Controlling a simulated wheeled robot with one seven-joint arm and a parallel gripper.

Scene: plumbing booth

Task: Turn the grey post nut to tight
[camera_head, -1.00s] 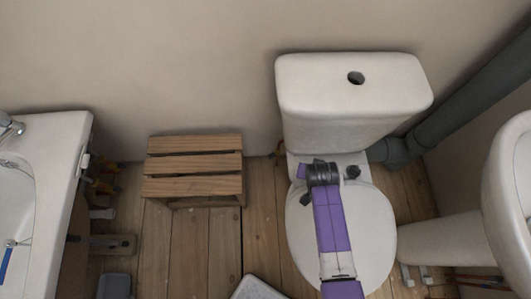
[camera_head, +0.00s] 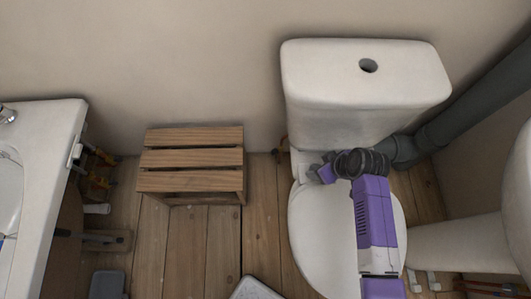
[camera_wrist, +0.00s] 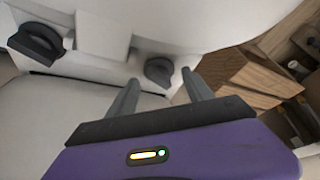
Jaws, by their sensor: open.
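Two dark grey winged knobs sit on the white back part of the toilet in the wrist view. One knob (camera_wrist: 158,70) is between and just beyond my fingertips. The other knob (camera_wrist: 38,42) is farther left. They look alike in colour, and I cannot tell from looks which is the post nut. My gripper (camera_wrist: 160,78) is open, with a finger on each side of the nearer knob and no clear contact. In the head view my gripper (camera_head: 318,172) is at the left rear of the toilet seat (camera_head: 320,225), and my arm hides the other knob.
The white cistern (camera_head: 360,110) stands close behind my gripper. A wooden slatted stool (camera_head: 190,160) is to the left, with clear floor between. A grey waste pipe (camera_head: 450,120) and a white basin (camera_head: 515,200) are at the right; a white bath-like unit (camera_head: 50,140) is far left.

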